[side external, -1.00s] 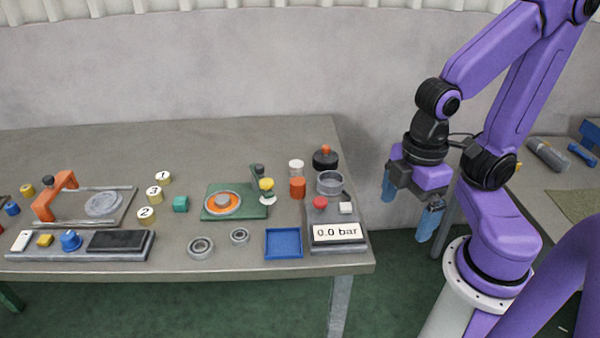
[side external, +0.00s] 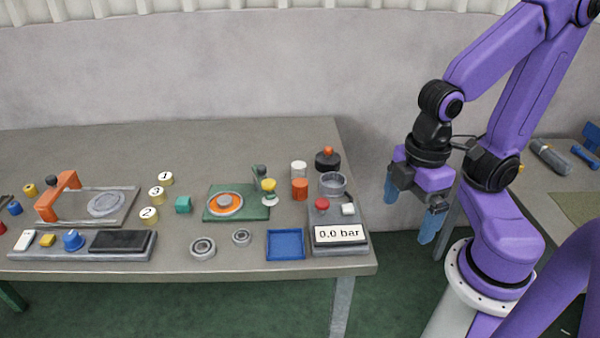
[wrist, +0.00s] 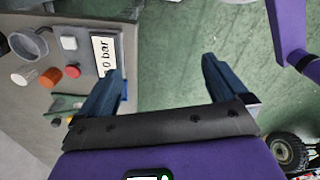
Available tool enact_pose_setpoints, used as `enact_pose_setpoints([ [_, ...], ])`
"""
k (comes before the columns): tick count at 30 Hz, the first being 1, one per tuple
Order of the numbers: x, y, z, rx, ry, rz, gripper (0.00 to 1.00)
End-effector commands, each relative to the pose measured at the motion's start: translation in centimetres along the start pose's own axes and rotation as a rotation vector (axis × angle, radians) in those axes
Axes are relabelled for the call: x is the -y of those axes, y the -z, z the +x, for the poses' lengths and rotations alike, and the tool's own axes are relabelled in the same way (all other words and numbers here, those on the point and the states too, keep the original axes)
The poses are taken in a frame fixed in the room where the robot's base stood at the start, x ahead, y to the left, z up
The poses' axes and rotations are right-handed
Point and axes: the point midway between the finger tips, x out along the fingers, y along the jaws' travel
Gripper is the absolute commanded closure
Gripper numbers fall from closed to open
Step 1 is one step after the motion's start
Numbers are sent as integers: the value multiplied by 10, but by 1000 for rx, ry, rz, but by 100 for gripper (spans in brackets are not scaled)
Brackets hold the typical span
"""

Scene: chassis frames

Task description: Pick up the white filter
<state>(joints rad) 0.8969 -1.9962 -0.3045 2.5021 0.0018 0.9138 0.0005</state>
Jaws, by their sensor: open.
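A small white cylinder (side external: 298,168), which looks like the white filter, stands upright at the right part of the bench. It is just behind an orange cylinder (side external: 299,188) and left of a black pot with an orange knob (side external: 328,160). My gripper (side external: 409,213) is open and empty, off the right end of the bench, with blue fingers pointing down. In the wrist view my gripper (wrist: 163,78) shows its two fingers wide apart over green floor.
A grey cup (side external: 332,183) and a gauge box reading 0.0 bar (side external: 340,247), with red and white buttons, stand near the bench's right edge. A green fixture (side external: 250,213) and a blue tray (side external: 285,245) are nearby. The bench's back stretch is clear.

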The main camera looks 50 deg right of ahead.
Motion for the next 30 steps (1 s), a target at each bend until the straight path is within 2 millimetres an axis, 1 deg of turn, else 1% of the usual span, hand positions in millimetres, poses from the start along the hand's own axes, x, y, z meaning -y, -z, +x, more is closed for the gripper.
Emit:
enact_pose_setpoints([
  [1,0,0,0,0,0,0,6],
  [3,0,0,0,0,0,0,25],
  [11,0,0,0,0,0,0,25],
  [14,0,1,-4,-2,0,0,25],
  [17,0,2,-15,-6,0,0,25],
  [24,0,4,-53,-8,3,1,25],
  [26,2,16,-50,-36,32,18,25],
  [30,2,44,-49,-112,88,56,25],
])
